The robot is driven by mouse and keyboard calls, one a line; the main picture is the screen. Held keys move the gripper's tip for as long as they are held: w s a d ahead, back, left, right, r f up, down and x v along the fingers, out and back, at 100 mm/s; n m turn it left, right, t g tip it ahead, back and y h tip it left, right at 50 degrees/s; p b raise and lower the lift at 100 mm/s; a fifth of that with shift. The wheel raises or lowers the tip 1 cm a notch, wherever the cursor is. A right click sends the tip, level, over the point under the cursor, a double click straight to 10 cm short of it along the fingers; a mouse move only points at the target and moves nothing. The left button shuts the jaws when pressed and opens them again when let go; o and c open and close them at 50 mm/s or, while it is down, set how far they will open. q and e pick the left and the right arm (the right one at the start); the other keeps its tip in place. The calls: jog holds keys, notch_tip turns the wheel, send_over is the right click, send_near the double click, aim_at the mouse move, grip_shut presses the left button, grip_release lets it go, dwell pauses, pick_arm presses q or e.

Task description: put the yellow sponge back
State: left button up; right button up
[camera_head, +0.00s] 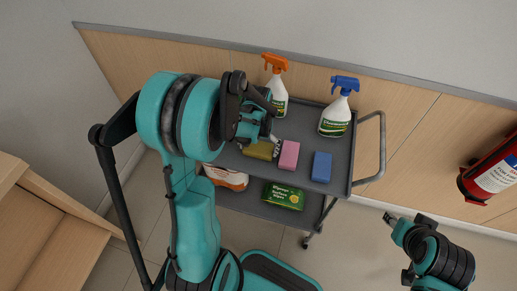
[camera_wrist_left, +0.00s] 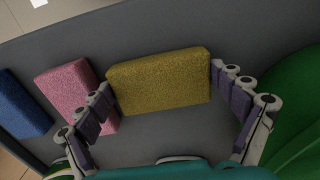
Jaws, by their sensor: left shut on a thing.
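The yellow sponge (camera_head: 258,151) is at the top shelf of the grey cart (camera_head: 338,170), left of a pink sponge (camera_head: 289,155) and a blue sponge (camera_head: 321,167). My left gripper (camera_head: 262,140) comes down over it and partly hides it. In the left wrist view the yellow sponge (camera_wrist_left: 160,82) lies between the fingers of my left gripper (camera_wrist_left: 161,85), which is shut on its two ends. Whether it touches the shelf is hard to tell. My right gripper (camera_head: 392,219) is at the lower right, away from the cart; its opening is unclear.
A spray bottle with an orange head (camera_head: 276,83) and one with a blue head (camera_head: 338,108) stand at the shelf's back. A green wipes pack (camera_head: 283,195) and a white-orange pack (camera_head: 226,177) are on the lower shelf. A fire extinguisher (camera_head: 492,170) hangs at right.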

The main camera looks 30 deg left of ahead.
aim_at(258, 148)
pick_arm(q)
jog(key=o, duration=1)
jog(key=shift+f, duration=0.15)
notch_tip(258, 148, up, 12)
jog(key=p, duration=0.5)
jog(key=s+d+r+m+t, duration=0.2)
jog(key=s+d+r+t, duration=0.5)
jog(key=s+d, duration=0.3)
jog(key=shift+s+d+r+m, duration=0.25)
jog(key=shift+r+m, duration=0.15)
jog(key=shift+r, duration=0.1)
